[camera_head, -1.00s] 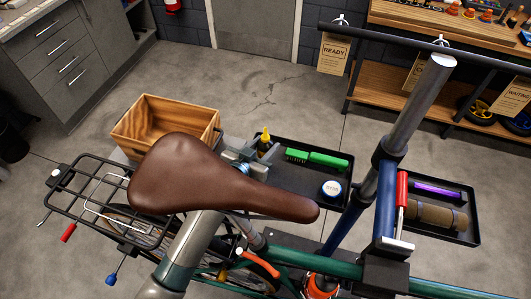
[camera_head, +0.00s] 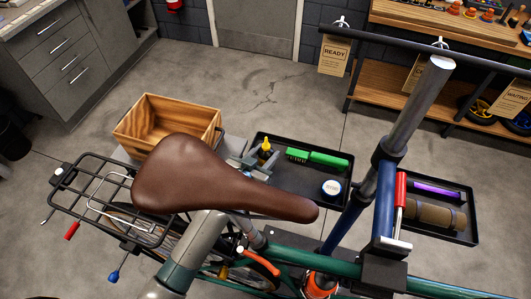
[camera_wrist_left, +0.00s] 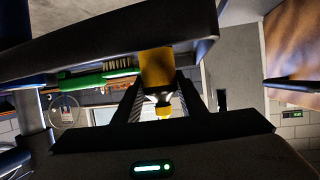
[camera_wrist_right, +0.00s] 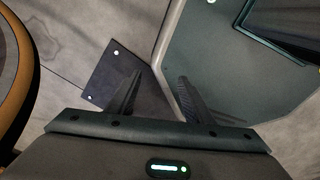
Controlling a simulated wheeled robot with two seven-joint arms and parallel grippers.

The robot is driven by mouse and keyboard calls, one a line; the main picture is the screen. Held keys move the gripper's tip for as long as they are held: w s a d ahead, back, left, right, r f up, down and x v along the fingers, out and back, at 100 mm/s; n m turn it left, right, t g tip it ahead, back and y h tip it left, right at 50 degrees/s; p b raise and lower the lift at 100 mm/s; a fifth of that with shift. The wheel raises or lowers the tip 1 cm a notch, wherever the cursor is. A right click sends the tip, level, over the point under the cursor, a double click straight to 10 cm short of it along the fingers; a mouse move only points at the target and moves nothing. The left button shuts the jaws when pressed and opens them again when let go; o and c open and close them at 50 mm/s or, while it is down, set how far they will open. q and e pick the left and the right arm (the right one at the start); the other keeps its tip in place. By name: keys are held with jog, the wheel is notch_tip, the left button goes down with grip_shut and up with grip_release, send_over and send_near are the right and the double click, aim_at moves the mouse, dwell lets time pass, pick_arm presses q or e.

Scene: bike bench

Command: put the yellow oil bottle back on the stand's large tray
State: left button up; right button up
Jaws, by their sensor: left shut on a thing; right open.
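The yellow oil bottle (camera_head: 266,146) is upright at the left end of the stand's large black tray (camera_head: 318,197). My left gripper (camera_head: 256,160) is shut on it, partly hidden behind the brown saddle. The left wrist view is upside down and shows the bottle (camera_wrist_left: 157,68) between the two fingers, close to the tray's dark edge (camera_wrist_left: 60,58). I cannot tell whether the bottle's base touches the tray floor. My right gripper (camera_wrist_right: 155,90) is open and empty in the right wrist view; I do not make it out in the head view.
Green brushes (camera_head: 328,160) and a round white-lidded tin (camera_head: 331,188) lie in the large tray. The brown saddle (camera_head: 190,180) stands in front. A wooden crate (camera_head: 165,125) is at left; a smaller tray (camera_head: 462,238) at right holds a brown roll. The tray's middle is bare.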

pick_arm(q)
jog(key=o, duration=1.1)
jog(key=shift+f, duration=0.1)
jog(key=shift+r, duration=0.2)
jog(key=shift+s+a+r, duration=0.1)
jog(key=shift+s+a, duration=0.15)
jog(key=shift+s, duration=0.2)
jog(key=b+v, duration=0.2)
jog(key=v, duration=0.9)
jog(key=shift+b, duration=0.35)
